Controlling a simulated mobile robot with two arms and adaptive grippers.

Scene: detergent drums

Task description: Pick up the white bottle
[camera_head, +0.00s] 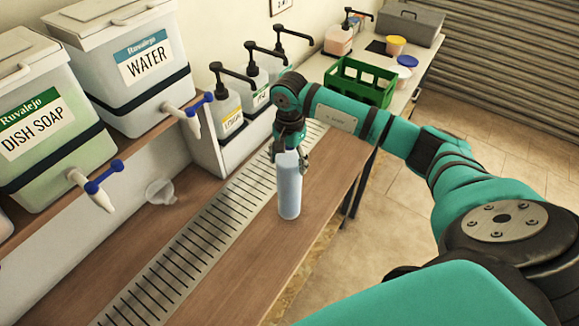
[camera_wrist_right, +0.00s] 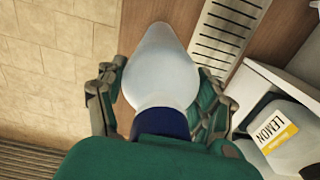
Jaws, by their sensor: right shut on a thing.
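The white bottle (camera_head: 289,190) is a slim, pale upright cylinder over the wooden counter, beside the slotted drain strip (camera_head: 205,235). My right gripper (camera_head: 290,154) points down from above and is shut on its upper part, hiding the top. In the right wrist view a white, tapering body (camera_wrist_right: 160,65) with a dark blue band sits between the fingers (camera_wrist_right: 158,95), one on each side. Whether the bottle's base touches the counter is hard to tell. My left gripper is not in view.
White dispenser drums labelled WATER (camera_head: 145,65) and DISH SOAP (camera_head: 38,135) stand at the left, their taps jutting out. Several pump bottles (camera_head: 228,112) stand behind my gripper. A green crate (camera_head: 360,82) is farther back. A clear funnel-like piece (camera_head: 162,191) lies near the shelf.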

